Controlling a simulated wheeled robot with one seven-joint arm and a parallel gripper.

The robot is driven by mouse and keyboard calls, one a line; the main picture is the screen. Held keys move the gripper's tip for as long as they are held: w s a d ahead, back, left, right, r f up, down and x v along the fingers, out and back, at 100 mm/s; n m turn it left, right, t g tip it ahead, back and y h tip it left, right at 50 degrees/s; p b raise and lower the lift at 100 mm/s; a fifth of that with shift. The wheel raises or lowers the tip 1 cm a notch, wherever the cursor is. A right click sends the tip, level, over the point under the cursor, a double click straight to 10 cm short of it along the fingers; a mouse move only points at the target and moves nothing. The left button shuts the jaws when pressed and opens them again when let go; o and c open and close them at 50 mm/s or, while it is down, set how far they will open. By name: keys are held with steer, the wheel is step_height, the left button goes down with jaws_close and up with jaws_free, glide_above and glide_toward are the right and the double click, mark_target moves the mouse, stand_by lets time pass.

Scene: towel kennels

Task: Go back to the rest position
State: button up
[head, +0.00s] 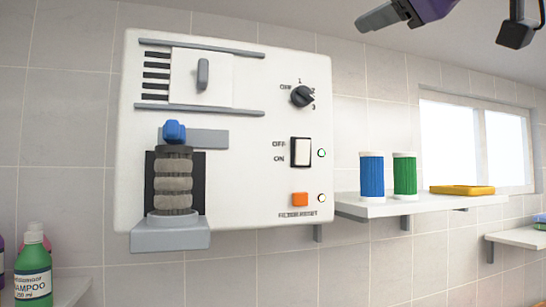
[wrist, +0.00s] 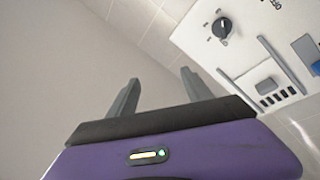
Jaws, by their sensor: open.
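My gripper (wrist: 157,82) shows in the wrist view with its two grey fingers apart and nothing between them. In the head view only a grey finger and purple part of my gripper (head: 378,18) show at the top right edge, high above the shelf. The white wall panel (head: 225,190) stands at the left centre of the head view, apart from my gripper. Its upper part (wrist: 262,55) also shows at the right of the wrist view, tilted.
The panel carries a dial (head: 302,96), a rocker switch (head: 300,152), an orange button (head: 300,199) and a grey banded cartridge (head: 173,180). A shelf (head: 385,209) holds a blue filter (head: 371,177), a green filter (head: 404,175) and a yellow tray (head: 462,190). Shampoo bottles (head: 33,270) stand lower left.

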steer(key=w+d+f+m+t, duration=0.2)
steer(key=w+d+f+m, duration=0.1)
steer(key=f, duration=0.7)
steer(key=w+d+f+m+t, duration=0.2)
steer(key=w+d+f+m, duration=0.1)
steer(key=f, duration=0.7)
steer(key=s+d+f+m+h+b, duration=0.1)
steer(key=s+f+m+h, duration=0.2)
steer(key=f, duration=0.9)
steer(key=s+d+f+m+h, duration=0.2)
steer(key=f+m, duration=0.2)
steer(key=f, duration=0.8)
steer(key=s+a+f+m+g+h, duration=0.1)
steer(key=s+f, duration=0.5)
steer(key=f, duration=0.3)
steer(key=s+a+f+m+g+h, duration=0.1)
steer(key=s+f+g, duration=0.1)
steer(key=s+f, duration=0.55)
steer(key=s+a+f+n+g+y+b, duration=0.1)
steer(key=s+f+g, duration=0.6)
steer(key=s+f, duration=1.3)
steer(key=s+a+n+y, duration=0.1)
steer(key=s+a, duration=0.1)
steer(key=s, duration=0.2)
steer(key=shift+n+y+b, duration=0.3)
steer(key=shift+n+b, duration=0.05)
steer(key=shift+n, duration=0.05)
steer(key=shift+a, duration=0.1)
